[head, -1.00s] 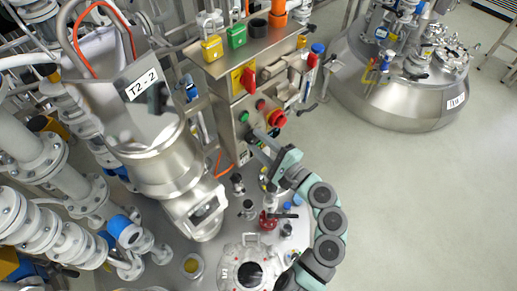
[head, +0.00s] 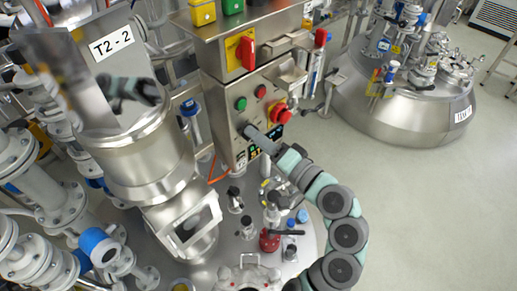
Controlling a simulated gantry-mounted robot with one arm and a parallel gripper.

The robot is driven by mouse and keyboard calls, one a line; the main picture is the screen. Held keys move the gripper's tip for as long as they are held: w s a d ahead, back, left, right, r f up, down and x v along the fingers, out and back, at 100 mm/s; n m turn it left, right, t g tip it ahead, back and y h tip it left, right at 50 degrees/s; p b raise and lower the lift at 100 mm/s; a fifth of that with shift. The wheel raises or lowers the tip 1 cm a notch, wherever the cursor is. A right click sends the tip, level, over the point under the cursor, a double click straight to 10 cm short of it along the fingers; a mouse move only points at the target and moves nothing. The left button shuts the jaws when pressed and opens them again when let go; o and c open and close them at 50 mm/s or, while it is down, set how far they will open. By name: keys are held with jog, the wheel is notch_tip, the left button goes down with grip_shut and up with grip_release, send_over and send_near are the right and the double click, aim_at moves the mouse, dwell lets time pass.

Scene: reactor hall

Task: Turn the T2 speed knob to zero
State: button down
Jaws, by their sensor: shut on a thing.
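The steel control box (head: 222,128) stands upright in the middle of the head view. My gripper (head: 250,131) reaches its front from the lower right, with its tips at the panel below the green button (head: 240,103). It is shut on the small dark speed knob (head: 241,126), which is mostly hidden by the fingers. The knob's pointer and scale cannot be read. A lit display (head: 256,152) shows partly beside and below the gripper; its digits are too small to read.
A red emergency stop (head: 283,112) and a red button (head: 260,92) sit close above the gripper. A red-on-yellow switch (head: 247,53) is higher up. The T2-2 vessel (head: 135,160) is at left. Valves and a red fitting (head: 269,240) stand on the lid below. Open floor lies right.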

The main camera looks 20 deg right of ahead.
jog(key=n+b, duration=0.3)
jog(key=b, duration=0.1)
jog(key=shift+f+n, duration=0.1)
jog(key=shift+n, duration=0.2)
jog(key=shift+b, duration=0.3)
jog(key=c, duration=0.9)
grip_release()
jog(key=p+v, duration=0.1)
jog(key=v, duration=0.9)
jog(key=shift+s+p, duration=0.35)
